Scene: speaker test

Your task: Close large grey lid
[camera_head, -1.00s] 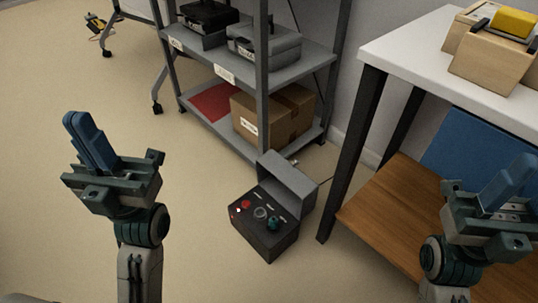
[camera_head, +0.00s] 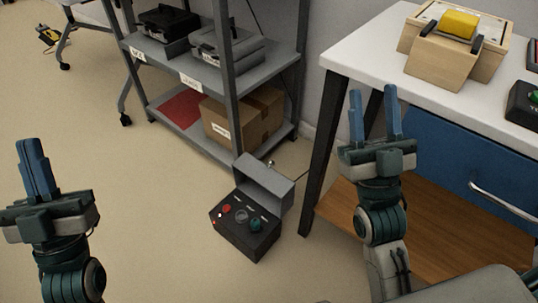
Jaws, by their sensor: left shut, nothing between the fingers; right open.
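A dark box (camera_head: 245,232) with red and green buttons on its top stands on the floor near the middle. Its grey lid (camera_head: 266,184) is open and stands up, tilted, at the back edge of the box. My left gripper (camera_head: 32,143) is shut and empty at the left, well apart from the box. My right gripper (camera_head: 375,92) is open and empty, its blue fingers pointing up, to the right of the box and in front of the white table. Neither gripper touches the lid.
A grey metal shelf (camera_head: 180,75) with cases and a cardboard box (camera_head: 232,120) stands behind the box. A white table (camera_head: 365,50) with a wooden box (camera_head: 445,60), a blue drawer (camera_head: 450,150) and a wooden lower shelf is at the right.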

